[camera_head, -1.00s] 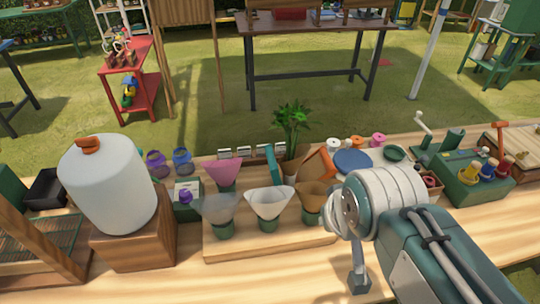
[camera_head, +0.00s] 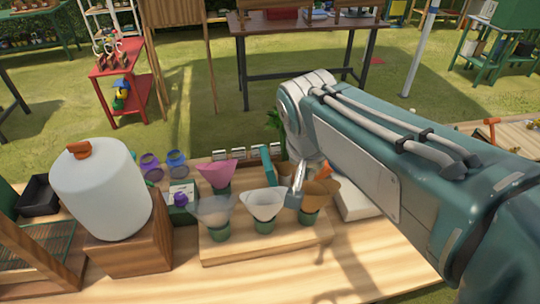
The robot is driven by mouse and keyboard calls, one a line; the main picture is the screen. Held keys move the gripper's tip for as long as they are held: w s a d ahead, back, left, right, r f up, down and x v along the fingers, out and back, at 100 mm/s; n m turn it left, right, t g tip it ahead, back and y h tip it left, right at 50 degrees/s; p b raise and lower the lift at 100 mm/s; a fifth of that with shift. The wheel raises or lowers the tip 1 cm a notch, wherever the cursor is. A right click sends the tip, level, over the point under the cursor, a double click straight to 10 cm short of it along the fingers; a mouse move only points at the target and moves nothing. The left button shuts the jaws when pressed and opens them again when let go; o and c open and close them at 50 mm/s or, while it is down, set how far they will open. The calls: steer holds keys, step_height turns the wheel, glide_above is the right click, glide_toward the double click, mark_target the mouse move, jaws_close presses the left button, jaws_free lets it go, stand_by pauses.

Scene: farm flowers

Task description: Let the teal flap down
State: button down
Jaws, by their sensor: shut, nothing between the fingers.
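The teal flap (camera_head: 267,164) stands upright, slightly tilted, at the back of the wooden board (camera_head: 250,250), behind the white cone-shaped cup. My gripper (camera_head: 295,193) points down just to the right of the teal flap, among the cups. It looks shut and empty, and a small gap seems to lie between it and the flap. My arm covers much of the right side of the view.
On the board stand a pink cup (camera_head: 216,174), a grey cup (camera_head: 215,211), a white cup (camera_head: 264,203) and a brown cup (camera_head: 317,195). A white tank (camera_head: 103,197) stands on a wooden block at left. The front table edge is clear.

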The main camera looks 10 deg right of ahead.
steer(key=w+a+f+m+g+h, duration=0.25)
steer(key=w+m, duration=0.35)
steer(key=w, duration=0.7)
steer(key=m+h, duration=0.4)
steer(key=m, duration=0.3)
glide_toward(283, 163)
steer(key=v, duration=0.5)
steer(key=shift+w+a+f, duration=0.15)
steer(key=shift+w+a, duration=0.1)
steer(key=shift+d, duration=0.1)
steer(key=x, duration=1)
steer(key=shift+s, duration=0.15)
